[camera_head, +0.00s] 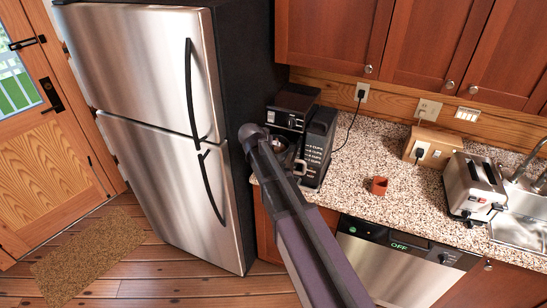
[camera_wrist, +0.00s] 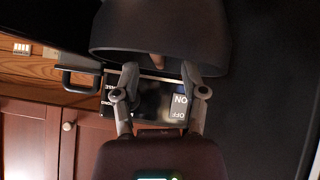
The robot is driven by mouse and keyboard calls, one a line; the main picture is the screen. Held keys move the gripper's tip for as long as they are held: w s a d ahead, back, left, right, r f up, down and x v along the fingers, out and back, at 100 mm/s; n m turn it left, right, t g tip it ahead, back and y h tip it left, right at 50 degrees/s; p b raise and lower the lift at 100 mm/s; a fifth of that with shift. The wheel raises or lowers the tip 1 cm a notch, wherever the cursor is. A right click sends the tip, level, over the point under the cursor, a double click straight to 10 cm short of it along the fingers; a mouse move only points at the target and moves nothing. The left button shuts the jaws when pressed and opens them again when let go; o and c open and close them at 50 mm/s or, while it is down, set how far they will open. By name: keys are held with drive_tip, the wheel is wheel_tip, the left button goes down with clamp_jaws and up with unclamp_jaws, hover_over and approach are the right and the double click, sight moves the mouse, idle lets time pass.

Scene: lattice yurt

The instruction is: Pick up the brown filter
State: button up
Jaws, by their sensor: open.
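My gripper (camera_wrist: 158,70) is open in the wrist view, its two grey fingers spread in front of a dark appliance. A small brown piece (camera_wrist: 158,62) shows between the fingertips, under a rounded dark body. It may be part of the brown filter, but most of it is hidden and I cannot tell whether the fingers touch it. In the head view, my arm reaches the black coffee maker (camera_head: 320,142) and hides my fingers. A small reddish-brown cup-shaped item (camera_head: 378,186) stands apart on the counter; I cannot tell whether it is the filter.
The speckled counter (camera_head: 355,160) is clear around the small brown item. A toaster (camera_head: 472,187) and sink (camera_head: 518,232) are at the right. A tall steel fridge (camera_head: 165,110) stands close left of the coffee maker. Wooden cabinets (camera_head: 335,35) hang above; a dishwasher (camera_head: 385,275) is below.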

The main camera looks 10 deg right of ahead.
drive_tip(key=shift+b+x, duration=0.7)
drive_tip(key=shift+x, duration=0.7)
clamp_jaws()
